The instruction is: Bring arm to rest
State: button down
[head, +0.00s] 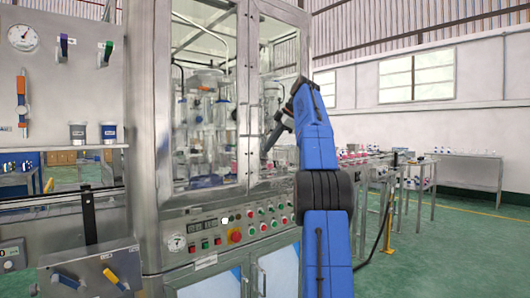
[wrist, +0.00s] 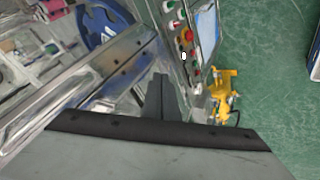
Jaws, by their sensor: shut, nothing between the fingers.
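My blue arm stands in front of the crimping machine in the head view, its upper links folded up and the wrist tipped down to the left. My gripper (head: 266,150) is dark and small there, in front of the machine's right glass pane or its opening; I cannot tell how far from it. In the wrist view my gripper (wrist: 160,82) is shut, with its dark fingers together and nothing between them. The wrist housing hides the lower part of that view.
The machine's control panel (head: 225,235) has several coloured buttons and a red knob on yellow. A steel panel with a gauge (head: 23,38) stands at left. Tables with bottles (head: 470,154) stand at right. A yellow device (wrist: 224,90) shows beyond the gripper. Green floor is open at right.

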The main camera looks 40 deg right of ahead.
jog(key=shift+s+d+r, duration=0.15)
jog(key=shift+s+r, duration=0.05)
jog(key=shift+r, duration=0.15)
jog(key=s+a+f+m+g, duration=0.1)
jog(key=s+a+f+m, duration=0.25)
jog(key=a, duration=0.65)
jog(key=s+a+f+m, duration=0.2)
jog(key=s+a+f, duration=0.3)
jog(key=a, duration=0.5)
jog(key=s+a+f+m+g, duration=0.15)
jog(key=s+a+f, duration=0.3)
jog(key=a, duration=0.55)
jog(key=s+a+f+m+h, duration=0.1)
jog(key=s+a+f, duration=0.4)
jog(key=s+f, duration=0.8)
jog(key=s+a+f+m+h, duration=0.1)
jog(key=s+a+f+m, duration=0.3)
jog(key=s+f, duration=1)
notch_tip(320, 180, down, 4)
jog(key=shift+a+f+m, duration=0.25)
jog(key=shift+a+m, duration=0.05)
jog(key=shift+a, duration=0.7)
